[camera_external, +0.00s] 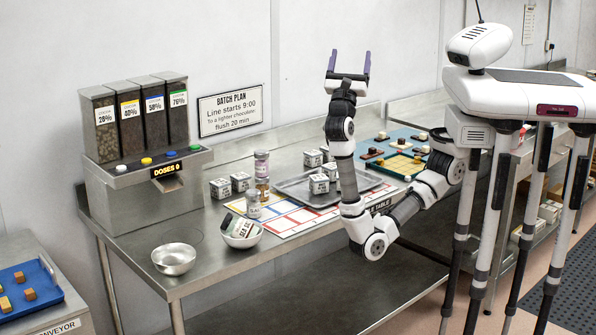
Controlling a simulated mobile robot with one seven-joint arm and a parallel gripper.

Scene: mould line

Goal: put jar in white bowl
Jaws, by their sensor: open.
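A small jar with a light label (253,206) stands on the steel table, near a white mat with coloured outlines. Two more jars, one with a purplish label (261,164) and one amber (262,187), stand close behind it. The white bowl (243,242) sits at the table's front edge, with a dark and white labelled packet (243,227) tilted in it. My gripper (350,56) is open and empty, raised high above the table with its fingers pointing up. It is to the right of the jars and bowl, well apart from them.
A steel bowl (174,264) stands left of the white bowl. A metal tray (296,188) with white labelled cubes lies right of the jars, with more cubes behind. A dispenser (150,195) fills the back left. Bare table lies around the steel bowl.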

